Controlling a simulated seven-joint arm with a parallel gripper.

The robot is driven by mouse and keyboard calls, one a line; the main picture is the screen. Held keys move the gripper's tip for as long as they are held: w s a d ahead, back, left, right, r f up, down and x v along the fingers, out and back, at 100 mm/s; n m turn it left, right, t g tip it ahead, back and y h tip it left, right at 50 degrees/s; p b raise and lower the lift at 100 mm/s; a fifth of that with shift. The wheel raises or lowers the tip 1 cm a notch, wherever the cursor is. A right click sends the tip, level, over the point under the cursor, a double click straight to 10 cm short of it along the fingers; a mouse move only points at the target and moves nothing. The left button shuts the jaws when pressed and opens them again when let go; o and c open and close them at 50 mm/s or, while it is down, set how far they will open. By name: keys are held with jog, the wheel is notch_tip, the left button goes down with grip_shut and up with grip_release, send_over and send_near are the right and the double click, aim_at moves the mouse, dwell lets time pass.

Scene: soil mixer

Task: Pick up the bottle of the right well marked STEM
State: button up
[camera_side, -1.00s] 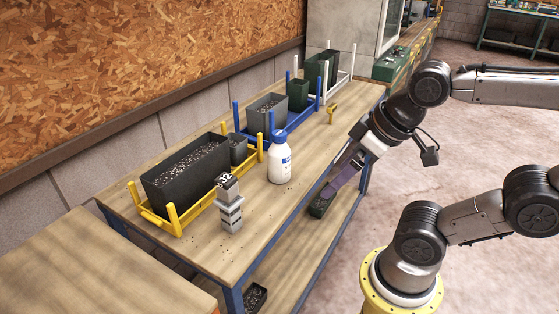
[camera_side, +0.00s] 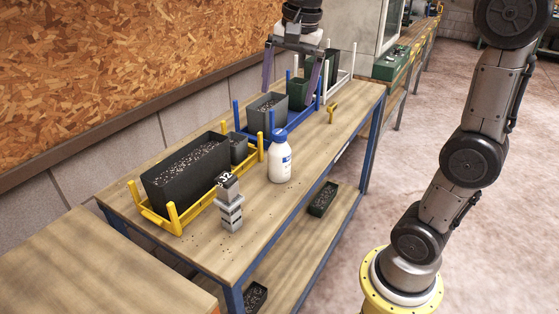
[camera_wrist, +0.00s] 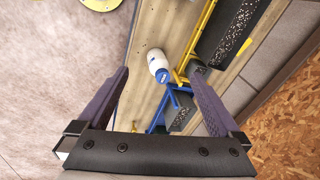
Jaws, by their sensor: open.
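A white bottle (camera_side: 280,163) with a blue cap and a blue-marked label stands upright on the wooden bench, beside the yellow rack. It also shows in the wrist view (camera_wrist: 157,62), far below and between my fingers. No word STEM is readable in either view, and I cannot make out a marked well. My gripper (camera_side: 290,87) is open and empty, raised high above the bench, and in the side view it overlaps the blue rack. Its two purple fingers (camera_wrist: 158,76) are spread wide in the wrist view. Nothing touches the bottle.
A yellow rack (camera_side: 152,213) holds a long soil trough and a small pot. A blue rack (camera_side: 268,140) holds grey and green pots. A grey stacked block marked 32 (camera_side: 230,213) stands near the bench's front edge. A small yellow item (camera_side: 332,108) lies further back.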

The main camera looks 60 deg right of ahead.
aim_at(279, 143)
jog(key=w+d+f+m, duration=0.1)
jog(key=w+d+f, duration=0.1)
jog(key=d, duration=0.1)
jog(key=w+d+f+m+g, duration=0.1)
jog(key=w+d+f, duration=0.1)
jog(key=w+d, duration=0.1)
jog(key=w+d+f+m+g, duration=0.1)
jog(key=w+d+f, duration=0.2)
jog(key=shift+f, duration=0.1)
notch_tip(279, 143, down, 8)
jog(key=shift+s+f, duration=0.1)
jog(key=shift+s, duration=0.05)
jog(key=shift+s+f, duration=0.2)
jog(key=shift+f, duration=2.4)
grip_shut()
